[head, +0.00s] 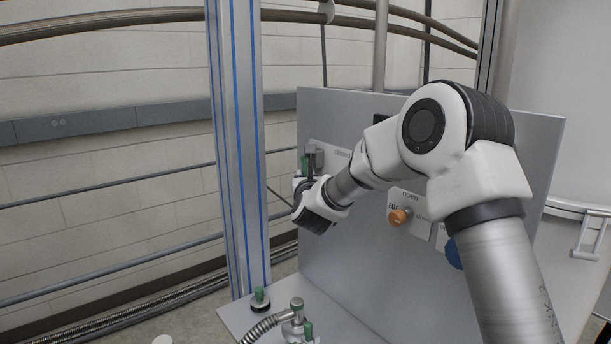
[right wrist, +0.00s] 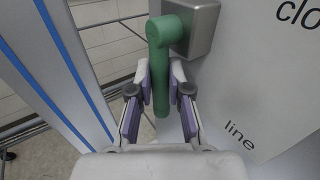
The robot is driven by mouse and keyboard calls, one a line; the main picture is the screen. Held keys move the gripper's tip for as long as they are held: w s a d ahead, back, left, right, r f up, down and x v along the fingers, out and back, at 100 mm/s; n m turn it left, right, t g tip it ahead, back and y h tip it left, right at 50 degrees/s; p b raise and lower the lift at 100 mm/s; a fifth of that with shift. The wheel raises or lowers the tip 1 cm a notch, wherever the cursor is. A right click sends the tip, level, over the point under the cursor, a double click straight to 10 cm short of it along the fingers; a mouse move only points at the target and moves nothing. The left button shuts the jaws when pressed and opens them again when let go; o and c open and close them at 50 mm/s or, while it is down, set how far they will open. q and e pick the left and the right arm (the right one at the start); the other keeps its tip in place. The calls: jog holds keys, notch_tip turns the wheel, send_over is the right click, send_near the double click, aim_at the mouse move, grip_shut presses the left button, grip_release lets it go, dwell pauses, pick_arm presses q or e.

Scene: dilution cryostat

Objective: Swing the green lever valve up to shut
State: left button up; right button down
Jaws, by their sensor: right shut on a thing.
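The green lever valve has a green handle (right wrist: 160,62) on a grey block (right wrist: 196,24). In the right wrist view the handle runs down from its rounded top end at the block, between the purple pads of my right gripper (right wrist: 161,88). My right gripper is shut on the handle. In the head view the gripper (head: 302,184) is at the panel's left side, and only a small green part of the handle (head: 304,165) shows beside the grey block (head: 316,154). My left gripper is in neither view.
The grey upright panel (head: 340,250) also carries an orange knob (head: 399,217) and a blue knob (head: 453,254), partly behind my right arm. A blue-striped metal post (head: 240,150) stands close on the left. Green-topped fittings (head: 297,304) and a ribbed hose (head: 262,327) are below.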

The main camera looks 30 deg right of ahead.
jog(key=shift+s+d+r+n+g+y+p, duration=0.1)
jog(key=shift+s+r+n+g+y+p, duration=0.2)
jog(key=shift+s+r+n+g+p, duration=1.25)
jog(key=shift+w+d+f+n+g+y+p, duration=0.1)
jog(key=shift+w+f+n+g+y+p, duration=0.35)
jog(key=shift+g+p, duration=2.4)
jog(key=shift+s+d+r+n+g+y+p, duration=0.15)
jog(key=shift+s+r+n+g+p, duration=0.9)
jog(key=shift+g, duration=2.15)
jog(key=shift+w+a+f, duration=0.1)
jog(key=shift+f, duration=0.15)
jog(key=c, duration=1.1)
grip_release()
jog(key=v, duration=1.1)
jog(key=shift+r, duration=0.5)
